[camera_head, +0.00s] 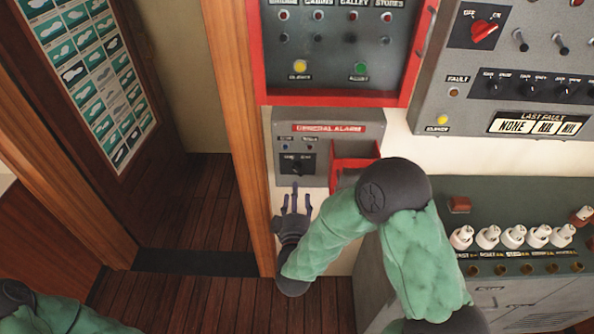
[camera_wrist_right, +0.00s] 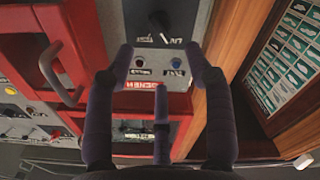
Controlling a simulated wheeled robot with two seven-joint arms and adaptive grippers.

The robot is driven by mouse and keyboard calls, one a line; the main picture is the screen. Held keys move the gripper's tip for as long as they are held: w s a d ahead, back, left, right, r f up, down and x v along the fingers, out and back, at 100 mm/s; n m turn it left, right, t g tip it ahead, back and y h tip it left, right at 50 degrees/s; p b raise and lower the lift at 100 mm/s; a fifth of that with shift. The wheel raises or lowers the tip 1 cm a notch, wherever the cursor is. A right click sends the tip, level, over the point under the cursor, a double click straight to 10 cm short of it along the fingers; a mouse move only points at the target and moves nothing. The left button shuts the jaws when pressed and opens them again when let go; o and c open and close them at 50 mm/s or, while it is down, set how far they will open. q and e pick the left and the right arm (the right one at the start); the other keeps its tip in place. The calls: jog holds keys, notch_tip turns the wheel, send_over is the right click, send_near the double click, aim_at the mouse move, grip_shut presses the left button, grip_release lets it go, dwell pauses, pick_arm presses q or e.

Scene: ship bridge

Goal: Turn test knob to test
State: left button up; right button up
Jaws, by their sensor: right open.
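The general alarm panel (camera_head: 357,151) is a grey box with a red label strip, two small lamps and a black rotary knob (camera_head: 297,166) on a dark plate. The plate's lettering is too small to read. My right gripper (camera_head: 294,187) is open and empty, just below the knob, its fingers pointing up towards it. In the right wrist view the knob (camera_wrist_right: 158,22) shows at the top, beyond and between the two outer fingertips (camera_wrist_right: 160,62); the fingers appear apart from it. My left gripper is out of view; only part of its arm shows at lower left.
A red open box (camera_head: 355,152) sits right of the knob, near my right forearm. A red-framed cabinet (camera_head: 335,99) hangs above. A wooden post (camera_head: 238,110) stands close on the left. A grey console (camera_head: 520,210) with white switches is at lower right. A doorway lies left.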

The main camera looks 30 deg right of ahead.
aim_at(297, 173)
jog(key=b+x, duration=0.1)
jog(key=x, duration=0.9)
grip_shut()
